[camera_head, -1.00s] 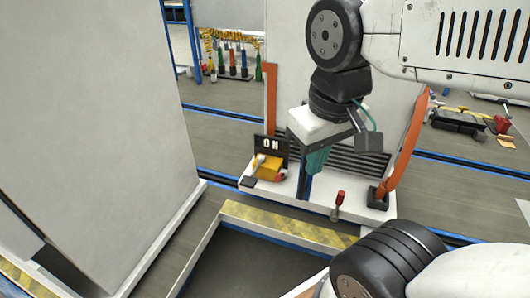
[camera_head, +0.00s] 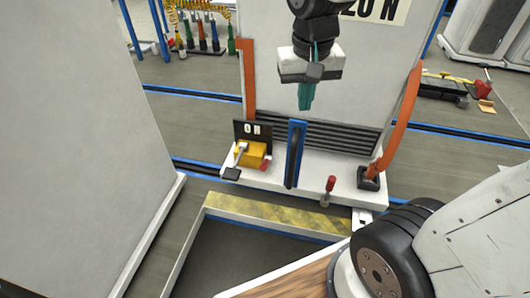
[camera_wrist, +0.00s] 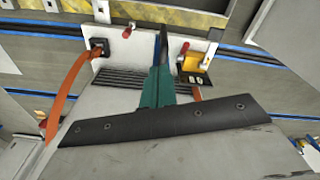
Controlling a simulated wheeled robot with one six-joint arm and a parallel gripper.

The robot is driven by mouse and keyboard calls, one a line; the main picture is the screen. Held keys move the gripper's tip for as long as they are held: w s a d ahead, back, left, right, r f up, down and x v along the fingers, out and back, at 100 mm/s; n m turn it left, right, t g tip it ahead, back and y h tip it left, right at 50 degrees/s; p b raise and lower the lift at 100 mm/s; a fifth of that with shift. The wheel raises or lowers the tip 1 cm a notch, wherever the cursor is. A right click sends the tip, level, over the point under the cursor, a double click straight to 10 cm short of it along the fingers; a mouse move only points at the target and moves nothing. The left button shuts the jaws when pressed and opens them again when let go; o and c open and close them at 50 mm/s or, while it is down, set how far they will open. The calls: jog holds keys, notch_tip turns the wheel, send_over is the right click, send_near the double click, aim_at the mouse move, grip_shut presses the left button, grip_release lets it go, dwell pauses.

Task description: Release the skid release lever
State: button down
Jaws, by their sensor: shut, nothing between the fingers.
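A small lever with a red handle (camera_head: 330,185) stands upright at the front edge of the white skid base (camera_head: 310,172); it also shows in the wrist view (camera_wrist: 128,30). At the base's left end is a yellow box (camera_head: 252,154) with a light-coloured lever arm (camera_head: 239,152) and a red part, also in the wrist view (camera_wrist: 196,62). I cannot tell which one is the skid release lever. My gripper (camera_head: 305,105) has teal fingers, shut and empty, pointing down above the base, apart from both levers. The fingers also show in the wrist view (camera_wrist: 158,85).
Orange straps (camera_head: 402,115) flank the grey panel behind. A black sign (camera_head: 252,131) stands by the yellow box. A large grey panel (camera_head: 80,140) fills the left. A yellow-striped frame (camera_head: 275,213) lies in front.

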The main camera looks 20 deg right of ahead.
jog(key=w+a+f+m, duration=0.2)
jog(key=w+f, duration=0.6)
jog(key=w, duration=0.3)
jog(key=m, duration=0.2)
send_over(264, 161)
jog(key=w+a, duration=0.1)
jog(key=w, duration=0.1)
notch_tip(264, 161, down, 10)
jog(key=shift+g+h, duration=0.3)
jog(key=f, duration=0.4)
jog(key=s+f, duration=0.1)
jog(key=f, duration=0.8)
jog(key=shift+s+d, duration=0.3)
jog(key=shift+s, duration=0.05)
jog(key=shift+s+f, duration=0.2)
jog(key=shift+f, duration=0.1)
jog(key=shift+a, duration=0.1)
